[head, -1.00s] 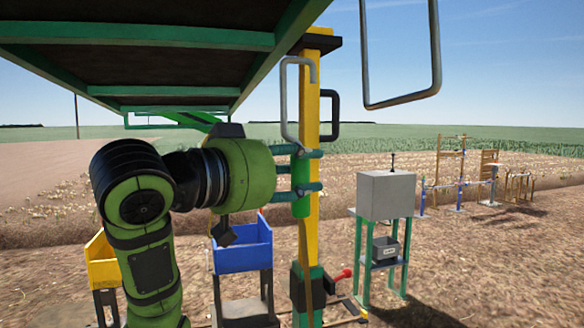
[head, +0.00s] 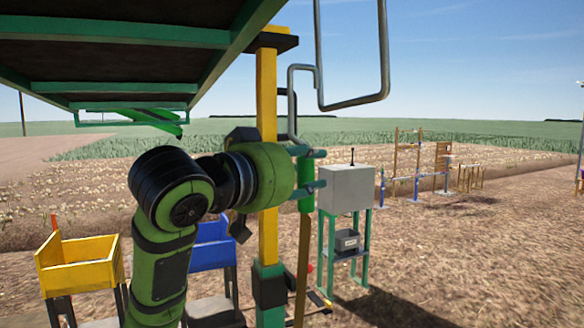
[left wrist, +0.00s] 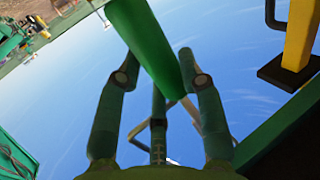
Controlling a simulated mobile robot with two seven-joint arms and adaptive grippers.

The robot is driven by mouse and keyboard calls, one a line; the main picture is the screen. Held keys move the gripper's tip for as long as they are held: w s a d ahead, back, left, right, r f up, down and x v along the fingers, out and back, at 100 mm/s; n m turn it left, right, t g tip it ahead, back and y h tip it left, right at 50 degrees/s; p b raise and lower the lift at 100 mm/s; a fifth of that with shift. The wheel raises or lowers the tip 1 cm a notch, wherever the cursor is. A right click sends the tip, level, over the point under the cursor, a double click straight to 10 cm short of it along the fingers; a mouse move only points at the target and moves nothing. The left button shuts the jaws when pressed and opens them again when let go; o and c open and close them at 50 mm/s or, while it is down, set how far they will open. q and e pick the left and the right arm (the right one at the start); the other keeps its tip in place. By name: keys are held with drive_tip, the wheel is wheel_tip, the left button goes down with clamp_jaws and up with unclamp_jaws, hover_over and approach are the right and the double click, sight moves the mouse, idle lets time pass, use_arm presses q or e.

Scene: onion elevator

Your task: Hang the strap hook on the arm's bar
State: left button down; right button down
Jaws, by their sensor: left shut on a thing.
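My left gripper (head: 312,170) is shut on the green handle (head: 306,196) of the strap hook, which stands roughly upright. The grey steel hook (head: 291,88) rises above the handle and bends right at its top. A brown strap (head: 302,262) hangs below. The arm's bar (head: 355,102) is the bottom of a grey metal loop coming down from above. In the picture the hook's tip overlaps the loop's left side, above the bar; I cannot tell whether they touch. In the left wrist view the handle (left wrist: 143,38) lies between the fingers. My right gripper is out of view.
A yellow post (head: 266,100) stands just behind my left gripper. A green-framed roof (head: 120,33) hangs overhead at the left. A yellow bin (head: 80,275), a blue bin (head: 213,255) and a grey box (head: 347,188) on a green stand are beyond.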

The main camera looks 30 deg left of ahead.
use_arm(q)
drive_tip(key=w+d+f+b, duration=0.1)
drive_tip(key=w+d+f, duration=0.2)
drive_tip(key=w+d, duration=0.1)
drive_tip(key=shift+w+f+b, duration=0.4)
drive_tip(key=shift+w, duration=0.15)
idle(0.5)
drive_tip(key=c, duration=0.7)
unclamp_jaws()
